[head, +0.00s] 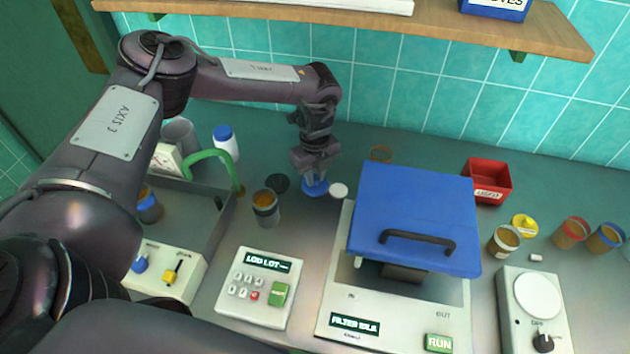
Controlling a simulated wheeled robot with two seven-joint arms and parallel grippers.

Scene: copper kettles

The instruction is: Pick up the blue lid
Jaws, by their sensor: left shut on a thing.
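The blue lid (315,188) is a small round disc on the grey bench, left of the big blue-covered machine. My left gripper (315,178) comes down over it from above, with its fingertips shut on the lid. I cannot tell whether the lid touches the bench or is just above it. A white lid (339,190) lies close to its right, and a dark lid (278,183) lies to its left. My right gripper is not in view.
An open jar (266,208) stands left of the gripper. The blue-covered machine (415,215) stands close on the right. A white-bodied bottle with a blue cap (226,143), a keypad box (256,287) and a red bin (487,181) stand around. A shelf (380,22) overhangs the back.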

